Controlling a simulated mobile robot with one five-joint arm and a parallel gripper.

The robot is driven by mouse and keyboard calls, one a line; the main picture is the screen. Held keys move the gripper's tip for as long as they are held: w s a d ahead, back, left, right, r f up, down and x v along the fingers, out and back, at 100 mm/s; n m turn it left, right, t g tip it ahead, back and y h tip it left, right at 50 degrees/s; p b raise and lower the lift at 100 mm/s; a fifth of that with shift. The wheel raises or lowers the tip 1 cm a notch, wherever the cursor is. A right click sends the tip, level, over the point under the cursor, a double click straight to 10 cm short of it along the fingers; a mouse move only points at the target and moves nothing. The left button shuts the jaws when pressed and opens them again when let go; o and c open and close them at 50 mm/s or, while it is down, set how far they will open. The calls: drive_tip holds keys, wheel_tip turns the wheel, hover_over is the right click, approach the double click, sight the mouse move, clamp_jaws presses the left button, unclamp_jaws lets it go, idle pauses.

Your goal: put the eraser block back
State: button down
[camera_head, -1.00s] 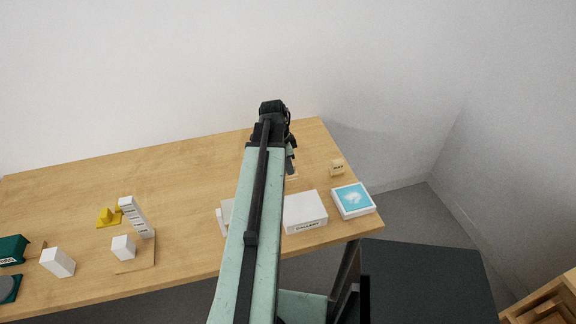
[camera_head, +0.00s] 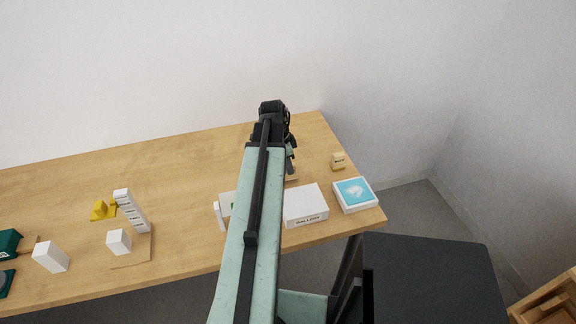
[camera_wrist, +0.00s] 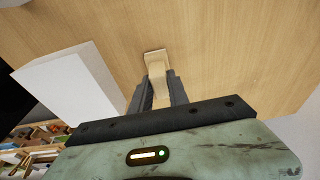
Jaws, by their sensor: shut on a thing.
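My gripper (camera_wrist: 159,90) points down over the right part of the wooden table. In the wrist view its two dark fingers are shut on a pale tan block (camera_wrist: 157,68), which I take to be the eraser block. The block's far end shows beyond the fingertips, over bare wood; I cannot tell whether it touches the table. In the head view my arm hides most of the gripper (camera_head: 290,160), and a small tan piece (camera_head: 291,178) shows below it.
A white box (camera_head: 305,206), a blue-topped white box (camera_head: 355,195) and a small labelled tan block (camera_head: 338,161) are on the table's right part. A white tower (camera_head: 132,211), a white cube (camera_head: 119,242) and a yellow object (camera_head: 103,209) stand left. The table's back middle is clear.

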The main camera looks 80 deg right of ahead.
drive_tip(key=shift+f, duration=0.25)
drive_tip(key=c, duration=1.2)
unclamp_jaws()
drive_tip(key=shift+r, duration=0.15)
drive_tip(key=r+p, duration=0.2)
drive_tip(key=w+r+p, duration=0.1)
drive_tip(key=r+p, duration=0.4)
drive_tip(key=shift+w+a+r, duration=0.2)
drive_tip(key=shift+a+r, duration=0.05)
drive_tip(key=shift+a, duration=0.05)
